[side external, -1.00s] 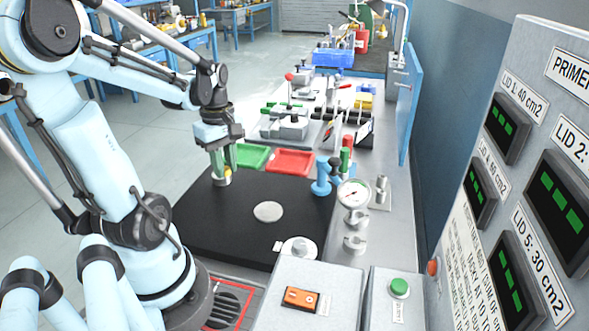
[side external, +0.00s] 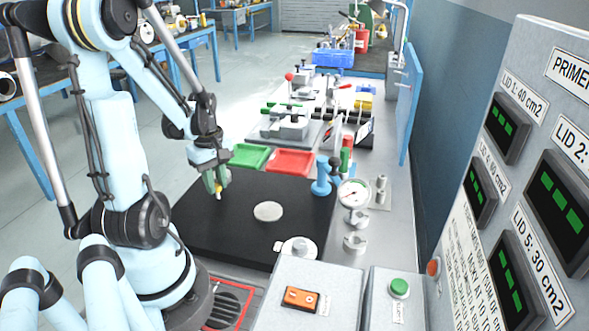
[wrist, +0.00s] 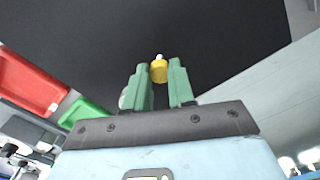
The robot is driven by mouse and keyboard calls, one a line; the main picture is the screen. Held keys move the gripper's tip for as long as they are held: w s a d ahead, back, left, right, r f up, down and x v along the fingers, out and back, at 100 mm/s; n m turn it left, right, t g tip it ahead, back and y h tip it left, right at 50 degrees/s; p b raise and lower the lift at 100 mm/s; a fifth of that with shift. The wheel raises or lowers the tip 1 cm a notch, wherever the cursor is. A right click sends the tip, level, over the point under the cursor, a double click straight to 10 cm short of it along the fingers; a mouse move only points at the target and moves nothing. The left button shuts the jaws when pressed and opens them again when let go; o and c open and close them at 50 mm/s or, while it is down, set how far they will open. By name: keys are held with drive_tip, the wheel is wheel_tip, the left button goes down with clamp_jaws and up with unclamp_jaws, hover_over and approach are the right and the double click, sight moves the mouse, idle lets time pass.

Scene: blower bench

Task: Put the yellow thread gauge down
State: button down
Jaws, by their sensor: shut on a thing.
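The yellow thread gauge (wrist: 158,72) sits between the green fingers of my gripper (wrist: 160,82) in the wrist view, with a pale tip at its far end. In the side view my gripper (side external: 216,188) is over the left edge of the black mat (side external: 245,222), and the small yellow end of the gauge (side external: 219,192) shows below the fingers. My gripper is shut on the gauge. Whether the gauge touches the mat cannot be told.
A green tray (side external: 249,156) and a red tray (side external: 291,163) lie behind the mat. A light round disc (side external: 268,211) lies on the mat. A blue stand (side external: 321,180) and a dial gauge (side external: 353,194) are at the right. The mat's left part is clear.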

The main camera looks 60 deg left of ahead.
sight(216, 185)
drive_tip(key=shift+f, duration=0.35)
drive_tip(key=c, duration=1)
unclamp_jaws()
drive_tip(key=shift+o, duration=0.2)
wheel_tip(216, 185, up, 12)
drive_tip(key=r, duration=0.1)
drive_tip(key=w+d+m+t, duration=0.3)
drive_tip(key=w+d+m, duration=0.3)
drive_tip(key=d+m, duration=0.4)
drive_tip(key=w+d+f+m+t, duration=0.1)
drive_tip(key=w+d+m+t, duration=0.3)
drive_tip(key=d+m, duration=0.6)
drive_tip(key=w+d, duration=0.1)
drive_tip(key=d, duration=0.2)
drive_tip(key=shift+w+d+f+m, duration=0.25)
drive_tip(key=shift+w+d+m, duration=0.1)
drive_tip(key=shift+d+m, duration=0.05)
